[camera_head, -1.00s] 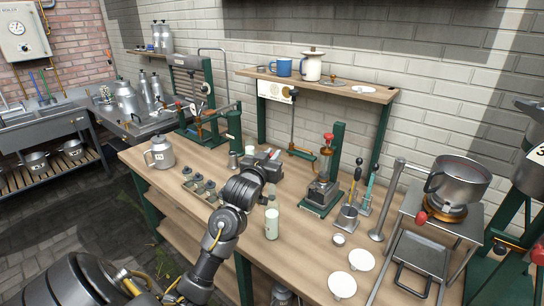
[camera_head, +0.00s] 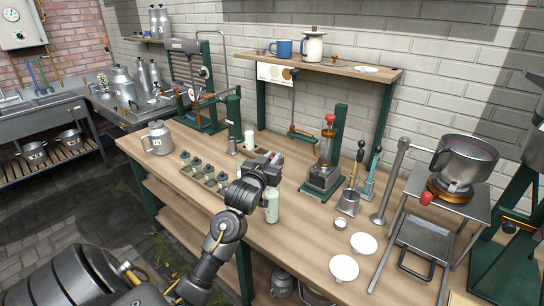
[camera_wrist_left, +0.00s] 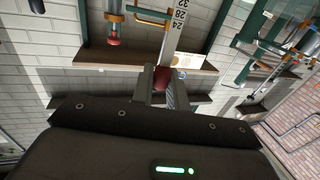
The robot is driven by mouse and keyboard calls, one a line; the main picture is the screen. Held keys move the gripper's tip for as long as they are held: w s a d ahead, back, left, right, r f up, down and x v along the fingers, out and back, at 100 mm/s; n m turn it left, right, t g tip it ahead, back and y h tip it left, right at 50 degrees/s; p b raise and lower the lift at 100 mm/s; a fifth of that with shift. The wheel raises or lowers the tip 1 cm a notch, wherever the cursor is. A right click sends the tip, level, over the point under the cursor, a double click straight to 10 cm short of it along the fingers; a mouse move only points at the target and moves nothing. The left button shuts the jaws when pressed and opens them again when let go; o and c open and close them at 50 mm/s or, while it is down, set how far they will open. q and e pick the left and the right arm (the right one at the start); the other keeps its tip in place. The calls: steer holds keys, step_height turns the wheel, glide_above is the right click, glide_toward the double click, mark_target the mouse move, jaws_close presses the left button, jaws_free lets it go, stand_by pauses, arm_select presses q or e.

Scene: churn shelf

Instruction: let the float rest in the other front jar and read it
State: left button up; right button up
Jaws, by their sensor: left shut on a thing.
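My left gripper (camera_head: 268,160) is over the table, just above and behind a pale, whitish-green jar (camera_head: 272,207) at the front edge. It partly overlaps that jar's top in the head view. In the left wrist view the gripper (camera_wrist_left: 162,88) is shut on the float, gripping a red part (camera_wrist_left: 166,77). The float's white stem (camera_wrist_left: 174,30) carries the numbers 24, 28 and 32. The float's lower end is not clearly seen, so I cannot tell whether it touches a jar. Another pale jar (camera_head: 249,140) stands farther back. My right gripper is not in view.
A stand with a red knob (camera_head: 324,165) is at the right rear. Two white discs (camera_head: 344,267) lie front right. A pot (camera_head: 465,160) sits on a burner.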

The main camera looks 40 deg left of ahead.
arm_select(q)
steer(key=shift+f+b, duration=1.2)
steer(key=shift+f, duration=1.5)
steer(key=o, duration=0.8)
steer(key=shift+o, duration=0.2)
steer(key=b+v, duration=0.2)
steer(key=v, duration=0.8)
steer(key=shift+s, duration=0.4)
steer(key=shift+d, duration=0.1)
